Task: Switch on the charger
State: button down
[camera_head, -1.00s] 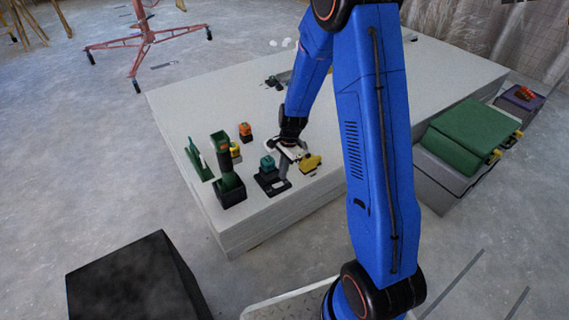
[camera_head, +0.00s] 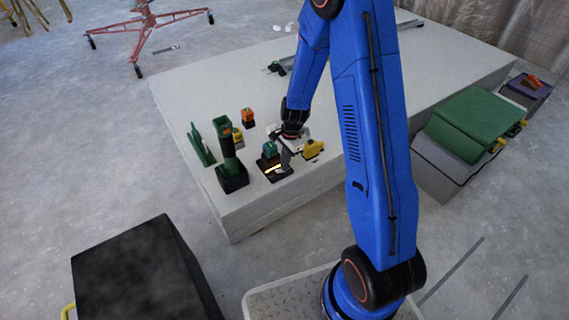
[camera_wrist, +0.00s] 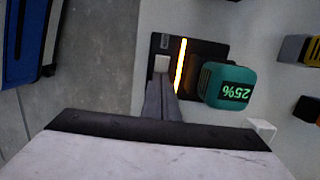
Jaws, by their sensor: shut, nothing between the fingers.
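The charger (camera_head: 280,175) is a dark flat unit on the grey-white stack of panels. A teal battery (camera_head: 269,149) sits on it. In the wrist view the battery (camera_wrist: 229,86) shows "25%". A bright yellow-orange light strip (camera_wrist: 181,66) glows across the charger (camera_wrist: 165,42), and it also shows in the head view (camera_head: 272,169). A pale square button (camera_wrist: 162,64) is beside the strip. My gripper (camera_wrist: 162,84) is shut and empty, its fingertips right at the button's near edge. I cannot tell whether they touch it. In the head view my gripper (camera_head: 285,158) is over the charger.
The far part of the panel stack (camera_head: 430,60) is largely clear. A green-lidded box (camera_head: 470,125) stands at right.

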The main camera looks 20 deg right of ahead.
jog(key=shift+a, duration=0.15)
jog(key=shift+s+a+r, duration=0.25)
jog(key=shift+a, duration=0.4)
jog(key=shift+r, duration=0.1)
jog(key=shift+w+d+r, duration=0.1)
jog(key=shift+r, duration=0.1)
notch_tip(320, 180, up, 13)
jog(key=d, duration=0.2)
jog(key=shift+w+r, duration=0.15)
jog(key=shift+w, duration=0.1)
jog(key=shift+w+d, duration=0.2)
jog(key=shift+d, duration=0.45)
